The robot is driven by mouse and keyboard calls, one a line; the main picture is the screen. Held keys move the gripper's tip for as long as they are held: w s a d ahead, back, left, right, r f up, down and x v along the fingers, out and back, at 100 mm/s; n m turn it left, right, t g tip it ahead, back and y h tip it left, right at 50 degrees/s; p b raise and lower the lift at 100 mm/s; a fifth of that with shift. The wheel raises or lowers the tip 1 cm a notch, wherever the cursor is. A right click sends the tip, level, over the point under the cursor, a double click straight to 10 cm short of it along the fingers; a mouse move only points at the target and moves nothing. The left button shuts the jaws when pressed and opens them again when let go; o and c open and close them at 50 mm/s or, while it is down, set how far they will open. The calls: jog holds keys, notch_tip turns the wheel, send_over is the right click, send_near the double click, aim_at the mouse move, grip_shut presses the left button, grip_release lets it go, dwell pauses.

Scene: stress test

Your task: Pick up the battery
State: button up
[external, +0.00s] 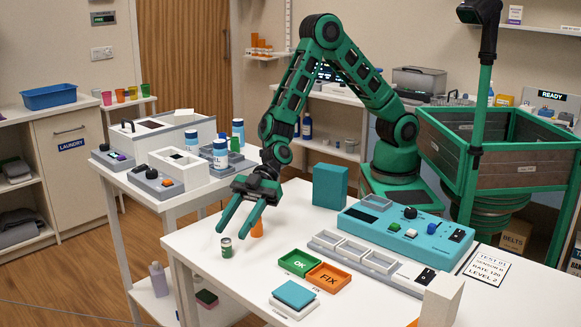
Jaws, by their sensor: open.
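The battery appears to be a small green cylinder with a lighter top (226,247), standing upright on the white table near its left edge. My gripper (234,222) has two green fingers, spread apart and pointing down and to the left. It is open and holds nothing that I can see. The fingertips show just above the battery in the external view and appear apart from it. The exact height and depth between them are hard to judge from this one view.
A small orange object (257,229) stands close behind the fingers. A green OK tray (299,263), an orange FIX tray (329,277) and a teal pad (294,296) lie to the right. A teal control panel (405,230) and a row of grey compartments (352,252) stand farther right.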

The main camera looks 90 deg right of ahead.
aim_at(227, 238)
jog(key=x, duration=0.5)
jog(key=shift+f, duration=0.1)
grip_shut()
